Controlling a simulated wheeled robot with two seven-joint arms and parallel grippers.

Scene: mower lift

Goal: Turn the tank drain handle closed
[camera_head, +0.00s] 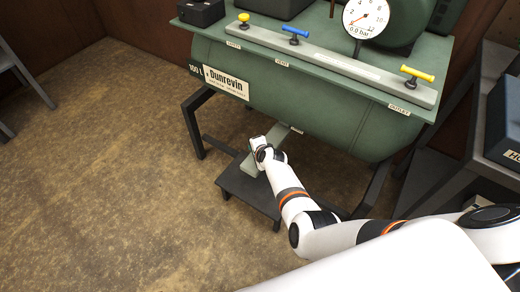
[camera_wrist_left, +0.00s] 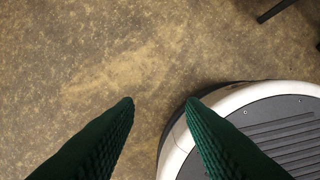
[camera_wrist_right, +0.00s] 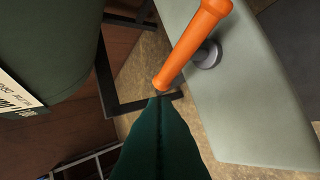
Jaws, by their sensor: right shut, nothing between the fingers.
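The drain handle (camera_wrist_right: 193,45) is an orange bar on a short grey round stem, mounted on a pale grey-green panel (camera_wrist_right: 260,110) in the right wrist view. My right gripper (camera_wrist_right: 160,98) is shut and empty. Its fingertips are at the lower left end of the orange bar; I cannot tell whether they touch it. In the head view my right arm reaches down in front of the tank (camera_head: 310,110), with its wrist by the pale panel below; the handle is hidden there. My left gripper (camera_wrist_left: 160,100) is open and empty above the floor, seen only in the left wrist view.
Yellow and blue valve handles (camera_head: 295,33) sit on a rail on top of the tank, below a dial gauge (camera_head: 366,18). Dark stand legs (camera_head: 193,125) and a low dark step (camera_head: 250,188) are below. A shelf is at right.

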